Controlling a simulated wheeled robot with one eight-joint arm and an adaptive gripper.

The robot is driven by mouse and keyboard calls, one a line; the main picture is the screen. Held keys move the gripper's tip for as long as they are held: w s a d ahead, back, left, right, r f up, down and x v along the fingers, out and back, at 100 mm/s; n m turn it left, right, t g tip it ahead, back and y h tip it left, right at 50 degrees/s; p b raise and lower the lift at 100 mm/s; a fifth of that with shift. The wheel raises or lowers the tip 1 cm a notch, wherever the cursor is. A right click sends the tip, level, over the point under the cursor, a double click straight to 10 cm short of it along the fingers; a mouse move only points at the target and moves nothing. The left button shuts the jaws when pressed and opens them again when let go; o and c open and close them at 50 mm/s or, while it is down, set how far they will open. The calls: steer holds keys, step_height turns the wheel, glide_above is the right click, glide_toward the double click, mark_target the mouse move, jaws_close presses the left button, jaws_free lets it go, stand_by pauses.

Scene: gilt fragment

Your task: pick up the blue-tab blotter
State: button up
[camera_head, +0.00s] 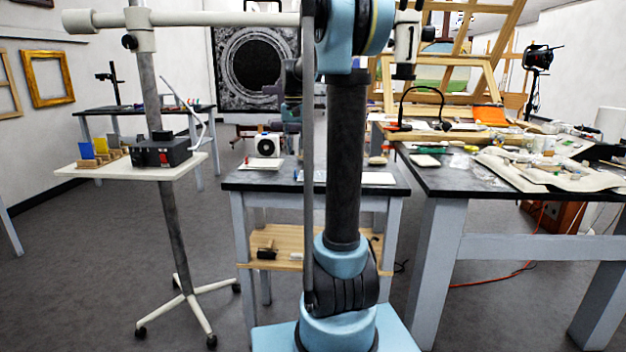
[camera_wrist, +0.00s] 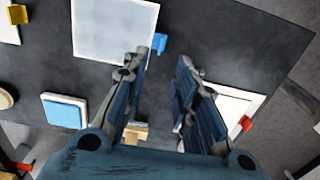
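In the wrist view, the blue-tab blotter (camera_wrist: 113,28) is a pale grey-white square lying flat on the dark tabletop. Its small blue tab (camera_wrist: 159,43) sticks out at its right edge. My gripper (camera_wrist: 163,58) is open, with nothing between its fingers. In that view the left fingertip overlaps the blotter's lower right corner, and the tab shows in the gap beyond the tips; contact cannot be told. In the head view my arm hides much of the small table, and I cannot tell which pale sheet there is the blotter.
A white piece with a red tab (camera_wrist: 246,123) lies right of my fingers, partly hidden. A yellow-tab piece (camera_wrist: 18,14) and a blue-topped block (camera_wrist: 64,111) lie left. The dark table (camera_head: 240,180) has a wooden shelf below; a cluttered bench (camera_head: 440,180) stands right, a wheeled stand (camera_head: 168,210) left.

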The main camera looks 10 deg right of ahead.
mark_target(313, 173)
steer(key=shift+f, duration=3.65)
jaws_close()
